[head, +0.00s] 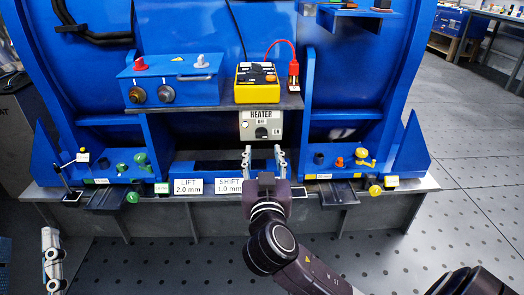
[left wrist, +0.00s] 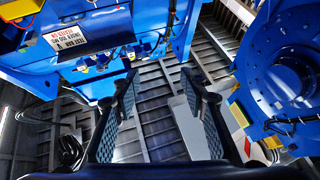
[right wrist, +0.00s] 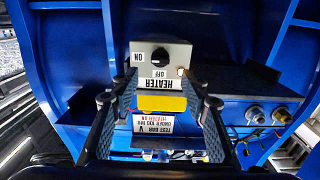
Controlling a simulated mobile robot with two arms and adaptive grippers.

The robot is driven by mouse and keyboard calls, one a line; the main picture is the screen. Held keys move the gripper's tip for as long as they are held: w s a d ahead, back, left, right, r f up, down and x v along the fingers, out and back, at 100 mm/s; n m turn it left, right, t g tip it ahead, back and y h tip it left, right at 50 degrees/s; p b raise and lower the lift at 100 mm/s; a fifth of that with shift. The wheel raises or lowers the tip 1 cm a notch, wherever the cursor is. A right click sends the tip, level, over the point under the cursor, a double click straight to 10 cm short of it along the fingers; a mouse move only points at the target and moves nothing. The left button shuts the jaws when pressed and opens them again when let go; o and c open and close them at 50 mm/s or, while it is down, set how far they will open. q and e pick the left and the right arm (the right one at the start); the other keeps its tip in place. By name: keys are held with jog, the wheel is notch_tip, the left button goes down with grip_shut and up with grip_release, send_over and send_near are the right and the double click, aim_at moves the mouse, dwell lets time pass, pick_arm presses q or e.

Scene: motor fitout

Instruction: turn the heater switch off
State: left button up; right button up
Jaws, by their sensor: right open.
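The heater switch is a black knob (head: 261,132) on a pale grey box (head: 248,134) marked HEATER, with OFF above the knob and ON to its right. In the right wrist view the box is upside down, with the black knob (right wrist: 160,56) between the ON and OFF labels. I cannot tell which label the knob points to. My right gripper (head: 264,158) is open and empty, just below and in front of the box, its fingers spread and apart from the knob. My left gripper (left wrist: 162,98) is open and empty, away from the switch; part of it shows at lower left in the head view.
A shelf above the box carries a yellow tester (head: 256,84) with a red lead and a blue box (head: 171,82) with connectors. Blue frame posts stand on both sides. LIFT and SHIFT labels (head: 188,187) sit on the bench front. Perforated floor in front is clear.

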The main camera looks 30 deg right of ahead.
aim_at(262, 136)
jog(key=x, duration=0.6)
jog(key=shift+w+b, duration=0.15)
jog(key=shift+b, duration=0.2)
jog(key=shift+w+d, duration=0.35)
jog(key=shift+w, duration=0.1)
pick_arm(q)
jog(key=s+r+t, duration=0.2)
jog(key=r, duration=0.1)
jog(key=s+r+h, duration=0.1)
jog(key=shift+s+a+r+t, duration=0.15)
jog(key=shift+s+a+t, duration=0.1)
jog(key=shift+t, duration=0.15)
